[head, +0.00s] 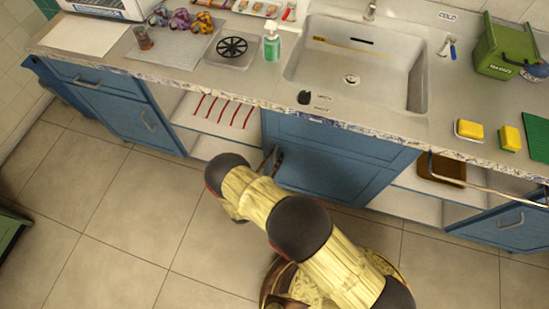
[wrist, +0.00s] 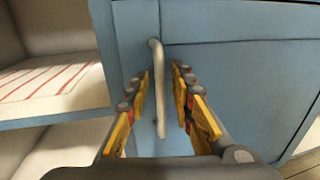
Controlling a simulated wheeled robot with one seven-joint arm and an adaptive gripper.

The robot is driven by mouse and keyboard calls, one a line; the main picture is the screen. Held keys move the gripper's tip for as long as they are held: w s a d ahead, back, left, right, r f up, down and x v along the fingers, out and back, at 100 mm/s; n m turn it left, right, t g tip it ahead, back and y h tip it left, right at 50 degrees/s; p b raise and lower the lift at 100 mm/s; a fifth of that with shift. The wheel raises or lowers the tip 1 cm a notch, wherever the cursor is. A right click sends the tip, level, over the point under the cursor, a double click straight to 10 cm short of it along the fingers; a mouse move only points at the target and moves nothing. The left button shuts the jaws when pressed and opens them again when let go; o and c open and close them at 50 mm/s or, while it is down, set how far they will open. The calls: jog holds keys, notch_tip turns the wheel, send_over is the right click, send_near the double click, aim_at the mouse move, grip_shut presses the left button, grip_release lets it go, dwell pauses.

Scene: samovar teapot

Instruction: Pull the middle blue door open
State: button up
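The middle blue door (head: 335,165) is under the sink and looks shut, flush with the cabinet front. It fills much of the wrist view (wrist: 240,75). Its pale vertical bar handle (wrist: 157,90) is near the door's left edge. My gripper (wrist: 161,72) is open, with one yellow-padded finger on each side of the handle. A narrow gap shows between the handle and each finger, so neither appears to press on it. In the head view my gripper (head: 272,162) is at the door's left side, and my arm partly hides it; the handle is hard to make out there.
An open shelf with red stripes (head: 215,110) lies left of the door. Another open shelf with a brown box (head: 441,168) lies to its right. Blue cabinets with handles stand at far left (head: 120,105) and far right (head: 505,225). The tiled floor (head: 130,225) is clear in front.

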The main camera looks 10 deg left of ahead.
jog(key=shift+c, duration=1.2)
grip_shut()
